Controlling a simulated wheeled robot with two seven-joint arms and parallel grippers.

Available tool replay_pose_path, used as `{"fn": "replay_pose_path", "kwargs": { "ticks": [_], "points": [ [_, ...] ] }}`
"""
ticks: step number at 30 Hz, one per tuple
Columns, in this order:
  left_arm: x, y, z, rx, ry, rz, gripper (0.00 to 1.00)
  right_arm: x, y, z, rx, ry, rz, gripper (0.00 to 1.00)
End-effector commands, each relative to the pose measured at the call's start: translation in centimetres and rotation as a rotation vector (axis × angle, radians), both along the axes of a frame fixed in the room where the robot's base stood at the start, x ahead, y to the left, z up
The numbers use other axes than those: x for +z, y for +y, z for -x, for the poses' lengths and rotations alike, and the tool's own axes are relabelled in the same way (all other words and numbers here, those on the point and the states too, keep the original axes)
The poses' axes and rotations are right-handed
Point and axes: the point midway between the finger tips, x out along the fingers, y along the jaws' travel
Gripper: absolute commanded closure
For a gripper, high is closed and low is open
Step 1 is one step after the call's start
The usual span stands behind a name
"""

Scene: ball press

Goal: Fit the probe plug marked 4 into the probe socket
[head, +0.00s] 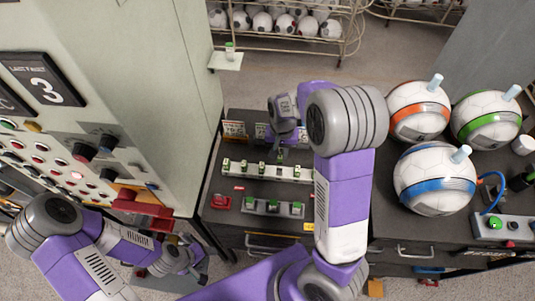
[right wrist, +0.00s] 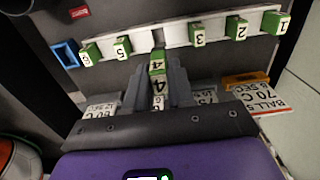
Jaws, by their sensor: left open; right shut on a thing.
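The green-and-white plug marked 4 (right wrist: 157,68) is between the fingers of my right gripper (right wrist: 160,84) in the right wrist view. The gripper is shut on it, close to an empty gap in the white rack (right wrist: 177,35). I cannot tell how far it is above the rack. In the head view my right gripper (head: 281,147) is over the far side of the rack (head: 238,169), partly hidden by its own wrist. My left gripper (head: 190,263) is open and empty, low beside the red-handled cabinet. I cannot make out the probe socket for certain.
Plugs 1 (right wrist: 281,23), 2, 3, 5 and 6 stand in the rack; a blue frame (right wrist: 67,53) is beside plug 6. A lower rack (head: 247,206) holds green pieces. Three banded balls (head: 435,180) and a box with a blue cable (head: 503,227) are at right.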

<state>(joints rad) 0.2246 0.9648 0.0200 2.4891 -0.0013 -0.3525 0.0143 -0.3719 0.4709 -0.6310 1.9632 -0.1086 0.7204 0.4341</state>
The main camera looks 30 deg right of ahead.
Motion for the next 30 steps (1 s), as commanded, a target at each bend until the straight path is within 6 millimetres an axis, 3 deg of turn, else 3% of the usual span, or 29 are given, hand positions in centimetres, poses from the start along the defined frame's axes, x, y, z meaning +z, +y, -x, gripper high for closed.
{"fn": "replay_pose_path", "kwargs": {
  "ticks": [10, 17, 22, 30],
  "points": [
    [-0.6, 0.0, 0.1, 0.0, 0.003, 0.001, 0.39, -5.2, 0.0, 0.2, 0.0, 0.005, 0.0, 1.0],
    [-0.7, 0.0, 0.1, -0.001, 0.002, 0.0, 0.39, -7.0, 0.0, 0.1, 0.0, 0.002, 0.0, 1.0],
    [-0.9, 0.0, 0.1, -0.001, 0.002, 0.0, 0.39, -9.5, 0.0, 0.2, 0.0, 0.004, 0.0, 1.0],
    [-0.9, 0.0, 0.1, -0.001, 0.002, 0.0, 0.39, -10.0, 0.0, 0.1, 0.0, -0.001, -0.001, 1.0]
  ]
}}
